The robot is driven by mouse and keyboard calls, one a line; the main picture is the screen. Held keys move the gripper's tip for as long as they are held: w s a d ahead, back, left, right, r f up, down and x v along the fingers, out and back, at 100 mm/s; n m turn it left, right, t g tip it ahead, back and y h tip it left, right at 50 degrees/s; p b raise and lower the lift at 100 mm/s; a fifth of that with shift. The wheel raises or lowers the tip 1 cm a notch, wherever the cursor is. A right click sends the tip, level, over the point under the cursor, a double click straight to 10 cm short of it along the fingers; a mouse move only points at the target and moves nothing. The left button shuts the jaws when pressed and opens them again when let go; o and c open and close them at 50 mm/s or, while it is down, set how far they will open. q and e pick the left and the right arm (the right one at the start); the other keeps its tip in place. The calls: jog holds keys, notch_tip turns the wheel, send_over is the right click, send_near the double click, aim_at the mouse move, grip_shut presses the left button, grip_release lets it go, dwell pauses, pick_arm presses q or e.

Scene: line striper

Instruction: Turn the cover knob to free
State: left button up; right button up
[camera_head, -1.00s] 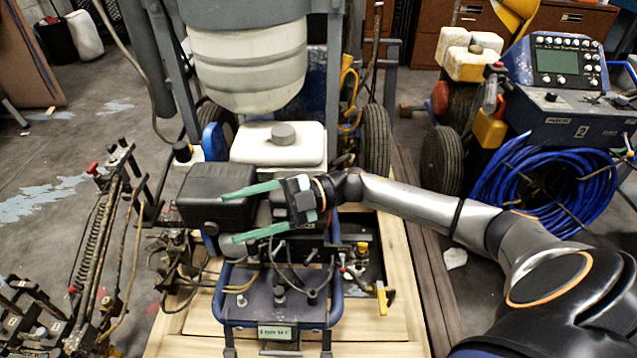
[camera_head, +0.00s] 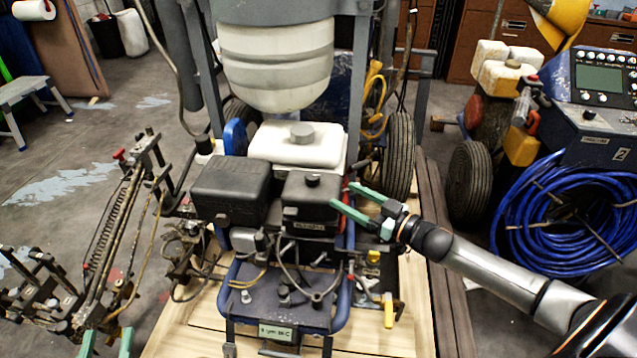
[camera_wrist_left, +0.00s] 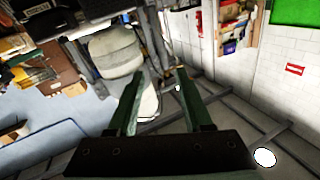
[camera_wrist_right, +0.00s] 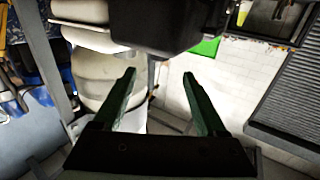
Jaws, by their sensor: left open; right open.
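The cover knob (camera_head: 312,180) is a small dark round knob on top of the black box-shaped cover (camera_head: 308,196) at the engine's right side. Its turned position is too small to read. My right gripper (camera_head: 343,196) is open and empty, just to the right of the cover in the head view, with its green fingers pointing left toward it. In the right wrist view, a black box (camera_wrist_right: 160,20) is above and beyond the open fingers (camera_wrist_right: 160,78). My left gripper (camera_head: 107,342) is open and empty at the bottom left edge, away from the engine.
A white fuel tank (camera_head: 297,146) with a grey cap stands behind the cover, and a larger black box (camera_head: 230,190) is left of it. A cream barrel (camera_head: 275,60) hangs behind. A blue hose coil (camera_head: 560,215) lies right. A spring-loaded arm (camera_head: 105,235) stands left.

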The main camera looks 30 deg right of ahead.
aim_at(318, 181)
jog(key=b+x, duration=0.2)
jog(key=x, duration=0.6)
jog(key=shift+w+a, duration=0.15)
jog(key=shift+w, duration=0.2)
pick_arm(q)
jog(key=s+r+m+t+h, duration=0.2)
jog(key=r+h, duration=0.1)
jog(key=r, duration=0.3)
jog(key=s+d+r+m+t+h, duration=0.1)
jog(key=s+r+m+t+h, duration=0.1)
jog(key=r, duration=0.5)
jog(key=shift+m+h, duration=0.3)
jog(key=shift+h, duration=0.1)
pick_arm(e)
jog(key=shift+w+a, duration=0.2)
jog(key=shift+w, duration=0.15)
pick_arm(q)
jog(key=shift+d, duration=0.1)
pick_arm(e)
jog(key=shift+c, duration=0.3)
grip_shut()
